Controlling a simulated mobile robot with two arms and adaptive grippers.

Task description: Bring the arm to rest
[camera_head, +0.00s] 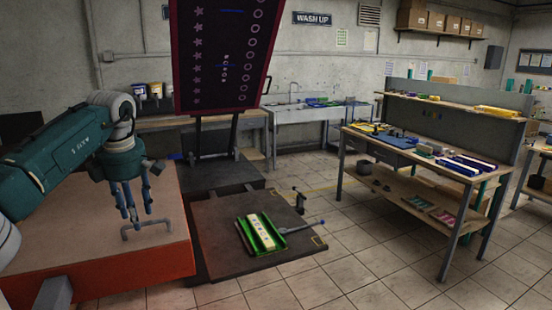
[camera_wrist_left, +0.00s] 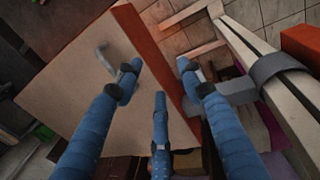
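My left arm (camera_head: 62,155), teal and grey, comes in from the left in the head view. Its gripper (camera_head: 136,212) points down over the orange-sided table with a tan top (camera_head: 75,240). In the left wrist view the blue fingers of the left gripper (camera_wrist_left: 158,85) are spread apart with nothing between them. A grey metal handle (camera_head: 146,227) sits on the tabletop near the fingertips; it also shows in the left wrist view (camera_wrist_left: 105,55), beside the left finger. I cannot tell whether a finger touches it. My right gripper is in neither view.
A dark screen frame (camera_head: 222,55) stands behind the table. A green tray with a pale strip (camera_head: 262,234) lies on a low dark platform (camera_head: 205,215). A workbench (camera_head: 400,155) with tools stands at the right. The tiled floor (camera_head: 370,275) between is clear.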

